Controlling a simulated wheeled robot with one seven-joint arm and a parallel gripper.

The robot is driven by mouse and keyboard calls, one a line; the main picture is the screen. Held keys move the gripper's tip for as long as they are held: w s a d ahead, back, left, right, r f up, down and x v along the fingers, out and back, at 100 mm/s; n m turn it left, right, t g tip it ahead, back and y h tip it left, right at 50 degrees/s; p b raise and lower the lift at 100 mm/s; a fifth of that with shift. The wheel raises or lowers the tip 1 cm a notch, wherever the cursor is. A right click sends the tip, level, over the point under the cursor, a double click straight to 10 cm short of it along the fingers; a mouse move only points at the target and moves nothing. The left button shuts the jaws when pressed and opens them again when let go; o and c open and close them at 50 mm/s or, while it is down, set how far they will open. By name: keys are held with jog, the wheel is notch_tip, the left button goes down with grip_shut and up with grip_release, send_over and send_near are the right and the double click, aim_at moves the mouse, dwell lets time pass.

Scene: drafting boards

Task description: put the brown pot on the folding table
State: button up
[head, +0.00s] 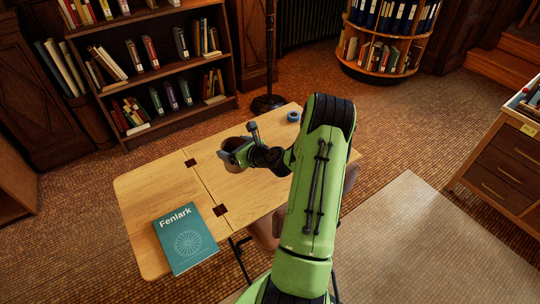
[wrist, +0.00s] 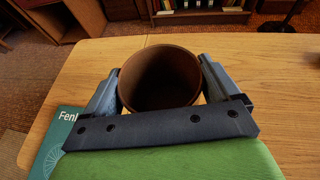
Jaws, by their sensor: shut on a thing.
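The brown pot (wrist: 160,68) is between the two fingers of my gripper (wrist: 160,95) in the wrist view, with its open top facing the camera and looking empty. My gripper is shut on it. In the head view the pot (head: 234,166) shows only in part behind my gripper (head: 236,153). It is at the folding table (head: 150,190), near the middle of the wooden top. I cannot tell whether the pot's base touches the top or is just above it.
A teal book titled Fenlark (head: 186,239) lies at the table's front left. A small blue ring-shaped thing (head: 293,117) lies at its far right edge. A bookcase (head: 150,60) stands behind, and a drawer cabinet (head: 505,165) at the right.

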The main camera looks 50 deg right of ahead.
jog(key=shift+s+d+f+m+h+b, duration=0.15)
jog(key=shift+d+f+m+b, duration=0.1)
jog(key=shift+d, duration=0.2)
jog(key=shift+w+d+f+m+h+b, duration=0.1)
jog(key=shift+d+f+m+h, duration=0.1)
jog(key=shift+d, duration=0.25)
notch_tip(320, 180, down, 9)
jog(key=b, duration=0.3)
jog(key=shift+r, duration=0.3)
jog(key=o, duration=1)
